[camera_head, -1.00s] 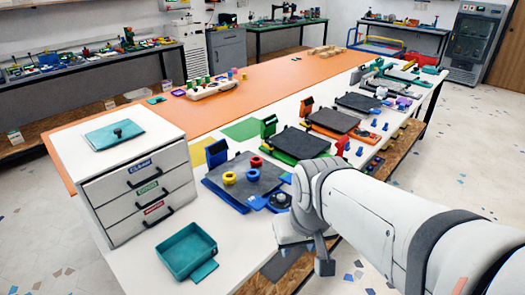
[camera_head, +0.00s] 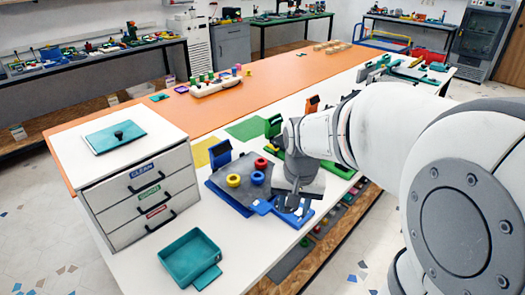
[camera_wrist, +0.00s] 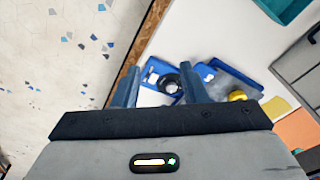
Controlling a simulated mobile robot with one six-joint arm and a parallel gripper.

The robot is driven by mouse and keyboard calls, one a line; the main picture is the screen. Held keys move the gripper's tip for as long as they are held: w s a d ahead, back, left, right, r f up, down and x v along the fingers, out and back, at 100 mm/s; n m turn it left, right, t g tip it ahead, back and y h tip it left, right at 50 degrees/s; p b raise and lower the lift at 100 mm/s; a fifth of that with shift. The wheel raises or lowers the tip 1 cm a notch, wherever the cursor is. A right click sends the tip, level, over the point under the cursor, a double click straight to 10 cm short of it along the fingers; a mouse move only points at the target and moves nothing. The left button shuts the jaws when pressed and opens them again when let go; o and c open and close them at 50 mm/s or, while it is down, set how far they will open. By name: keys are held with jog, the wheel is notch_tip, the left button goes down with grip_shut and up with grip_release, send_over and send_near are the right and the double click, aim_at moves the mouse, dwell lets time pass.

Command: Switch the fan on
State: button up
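No part is clearly recognisable as a fan. A black round knob-like part (camera_wrist: 169,83) on a blue base (camera_wrist: 152,74) shows in the wrist view, between my fingers in the picture. My gripper (camera_wrist: 160,88) is open, with its two blue-grey fingers apart; I cannot tell whether either touches the knob. In the head view, my gripper (camera_head: 292,205) points down over the front right corner of the blue-based printer (camera_head: 229,198), and it hides the knob.
A blue upright box (camera_head: 220,155) stands behind the plate. A green-based printer (camera_head: 338,169) is close behind my gripper. A white drawer cabinet (camera_head: 140,195) and teal open tray (camera_head: 190,258) are at the left. The white table front (camera_head: 245,255) is clear.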

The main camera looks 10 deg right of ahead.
jog(key=w+d+f+m+g, duration=0.1)
jog(key=w+d+f+m, duration=0.3)
jog(key=w, duration=0.4)
jog(key=m+p, duration=0.2)
jog(key=m, duration=0.1)
send_near(299, 213)
jog(key=shift+g, duration=0.3)
jog(key=f, duration=0.7)
jog(key=shift+w+f, duration=0.25)
jog(key=shift+w, duration=0.05)
jog(key=shift+c, duration=0.2)
grip_shut()
